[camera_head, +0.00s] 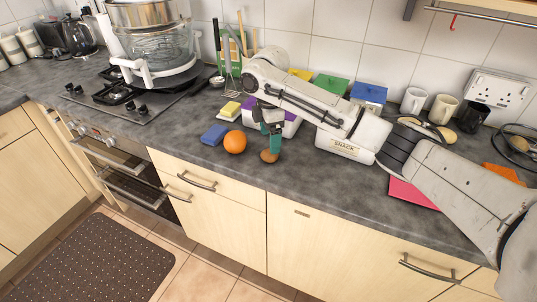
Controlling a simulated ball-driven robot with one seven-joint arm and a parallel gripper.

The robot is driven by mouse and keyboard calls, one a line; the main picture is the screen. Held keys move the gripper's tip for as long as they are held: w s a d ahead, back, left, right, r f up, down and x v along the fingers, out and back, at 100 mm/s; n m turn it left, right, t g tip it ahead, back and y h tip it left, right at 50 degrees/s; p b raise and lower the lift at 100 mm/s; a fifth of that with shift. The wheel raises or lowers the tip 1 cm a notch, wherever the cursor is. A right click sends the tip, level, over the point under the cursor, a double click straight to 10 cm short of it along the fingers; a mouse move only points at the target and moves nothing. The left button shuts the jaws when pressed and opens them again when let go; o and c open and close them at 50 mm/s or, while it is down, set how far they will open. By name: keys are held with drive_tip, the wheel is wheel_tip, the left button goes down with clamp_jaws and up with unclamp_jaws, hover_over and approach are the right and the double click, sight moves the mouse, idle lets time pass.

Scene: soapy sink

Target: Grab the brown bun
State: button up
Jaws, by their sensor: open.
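A small brown bun (269,156) sits on the grey worktop (335,195) near its front edge. My gripper (270,143) points down right above the bun. Its teal fingers are open and nothing shows held between them. One fingertip reaches the top of the bun in the picture; I cannot tell whether it touches. An orange (235,142) sits just left of the bun.
A blue sponge (214,135) and a yellow and white sponge (230,110) lie left of the orange. A purple and white tub (290,125) stands behind my gripper. A SNACK box (343,147) stands to the right. A pink sheet (411,193) lies further right.

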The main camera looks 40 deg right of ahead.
drive_tip(key=shift+f+p, duration=0.6)
drive_tip(key=shift+f, duration=2.35)
drive_tip(key=shift+c, duration=0.4)
drive_tip(key=c, duration=1)
